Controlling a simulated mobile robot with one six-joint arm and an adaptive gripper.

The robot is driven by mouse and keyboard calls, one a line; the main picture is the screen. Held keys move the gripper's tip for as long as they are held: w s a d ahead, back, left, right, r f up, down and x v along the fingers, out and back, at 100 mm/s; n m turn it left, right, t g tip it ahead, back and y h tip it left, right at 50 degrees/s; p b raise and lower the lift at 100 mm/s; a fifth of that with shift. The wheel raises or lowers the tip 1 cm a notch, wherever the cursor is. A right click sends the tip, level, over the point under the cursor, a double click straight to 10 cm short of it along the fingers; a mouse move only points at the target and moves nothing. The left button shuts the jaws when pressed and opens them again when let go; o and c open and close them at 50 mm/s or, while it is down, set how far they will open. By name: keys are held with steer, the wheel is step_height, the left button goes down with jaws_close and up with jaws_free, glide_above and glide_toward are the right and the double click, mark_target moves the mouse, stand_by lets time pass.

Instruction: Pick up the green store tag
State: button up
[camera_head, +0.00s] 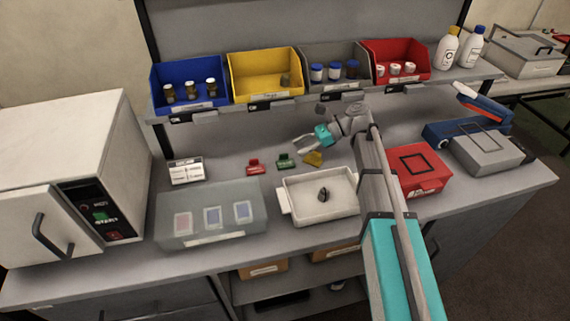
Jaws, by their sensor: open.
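The green store tag (285,161) stands on the grey bench, between a red tag (255,167) on its left and a yellow piece (313,158) on its right. My gripper (300,146) reaches in from the right and points left. Its jaws are open and I see nothing between them. In the picture the fingers lie just above and slightly right of the green tag, apart from it. Their height above the bench is hard to judge.
A white tray (290,186) with a small dark item stands in front of the tags. A translucent box (215,228) is front left, and a red box (420,180) is right, beyond my arm. A shelf with blue, yellow (250,91), grey and red bins runs behind. A small white card holder (187,170) stands left.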

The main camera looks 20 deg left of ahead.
mark_target(285, 154)
steer(key=shift+b+x, duration=1.05)
steer(key=shift+x, duration=1.55)
jaws_close()
